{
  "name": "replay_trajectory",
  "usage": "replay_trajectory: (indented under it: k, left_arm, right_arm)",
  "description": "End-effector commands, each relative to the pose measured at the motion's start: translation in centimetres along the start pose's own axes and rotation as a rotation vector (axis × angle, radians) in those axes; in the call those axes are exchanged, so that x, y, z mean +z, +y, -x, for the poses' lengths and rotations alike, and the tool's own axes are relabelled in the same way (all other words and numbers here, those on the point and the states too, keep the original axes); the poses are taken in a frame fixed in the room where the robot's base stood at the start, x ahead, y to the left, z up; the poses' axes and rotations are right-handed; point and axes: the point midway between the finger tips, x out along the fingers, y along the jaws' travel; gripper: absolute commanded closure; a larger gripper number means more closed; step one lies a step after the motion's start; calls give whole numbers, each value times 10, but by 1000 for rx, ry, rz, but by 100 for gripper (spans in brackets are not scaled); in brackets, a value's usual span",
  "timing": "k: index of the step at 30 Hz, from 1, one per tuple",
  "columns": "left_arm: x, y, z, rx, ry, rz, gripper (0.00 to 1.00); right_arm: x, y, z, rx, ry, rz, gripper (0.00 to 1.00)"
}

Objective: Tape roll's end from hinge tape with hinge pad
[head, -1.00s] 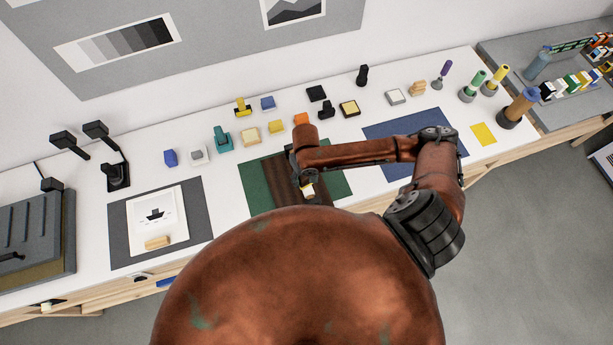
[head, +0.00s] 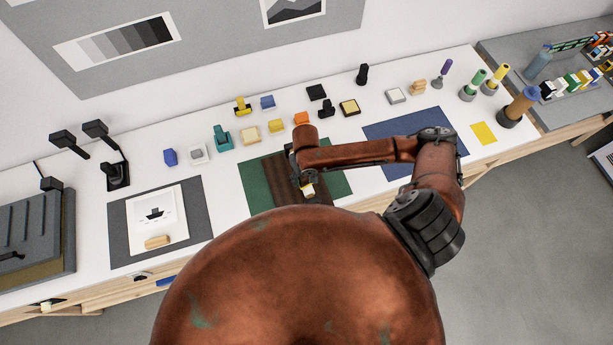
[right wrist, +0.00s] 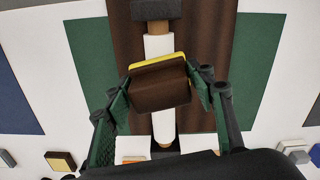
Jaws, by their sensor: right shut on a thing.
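My right gripper (right wrist: 160,98) is shut on a brown block with a yellow edge, which looks like the hinge pad (right wrist: 160,85). It holds the pad over a white roll with wooden-coloured parts (right wrist: 158,46). The roll lies along a dark brown board (right wrist: 205,35) on a green mat (right wrist: 92,60). I cannot tell whether the pad touches the roll. In the head view my forearm hides most of this gripper, and only a small pale part of the roll (head: 308,190) shows. Which thing is the hinge tape is unclear. My left gripper is out of view.
Several small coloured blocks and holders, such as a teal one (head: 222,138) and a yellow-topped dark one (head: 349,107), stand behind the green mat. A blue mat (head: 385,132) lies to the right. A grey mat (head: 195,205) with a white print lies to the left.

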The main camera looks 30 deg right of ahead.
Motion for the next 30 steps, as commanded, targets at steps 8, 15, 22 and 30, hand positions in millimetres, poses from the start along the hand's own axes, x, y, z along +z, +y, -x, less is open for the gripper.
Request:
replay_trajectory:
  k: [8,15,22,30]
  left_arm:
    - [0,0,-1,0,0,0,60]
    - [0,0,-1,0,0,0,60]
    - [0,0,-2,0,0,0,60]
    - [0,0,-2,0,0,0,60]
  right_arm:
    - [0,0,-3,0,0,0,85]
    - [0,0,-5,0,0,0,85]
    - [0,0,-7,0,0,0,85]
    - [0,0,-10,0,1,0,85]
